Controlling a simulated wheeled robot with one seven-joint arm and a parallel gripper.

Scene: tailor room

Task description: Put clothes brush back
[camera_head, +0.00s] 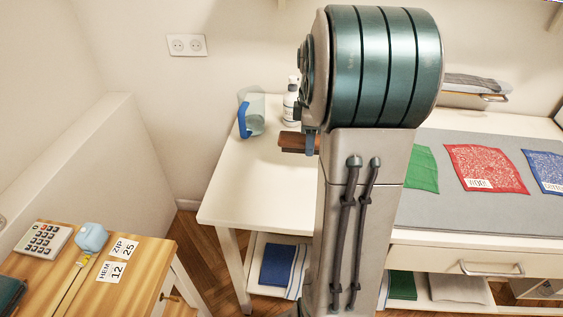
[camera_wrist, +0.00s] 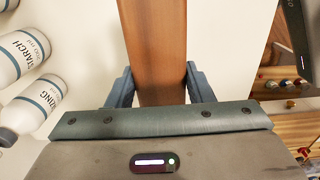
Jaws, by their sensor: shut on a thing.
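The clothes brush is a flat brown wooden piece. In the wrist view the brush (camera_wrist: 155,35) runs from the top edge down between the blue-grey fingers of my gripper (camera_wrist: 157,78), which are shut on its sides. In the head view one end of the brush (camera_head: 296,142) sticks out left of my arm, over the left part of the white table (camera_head: 232,200). My gripper (camera_head: 311,142) is mostly hidden there behind my arm. I see no bristles, and cannot tell whether the brush touches the table.
A clear jug with a blue handle (camera_head: 245,118) and a white bottle (camera_head: 291,105) stand at the table's back. Two labelled bottles, starch (camera_wrist: 24,50) and sizing (camera_wrist: 35,105), are left of my gripper. A grey mat (camera_head: 440,205) with cloth swatches lies right. The table's front left is clear.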

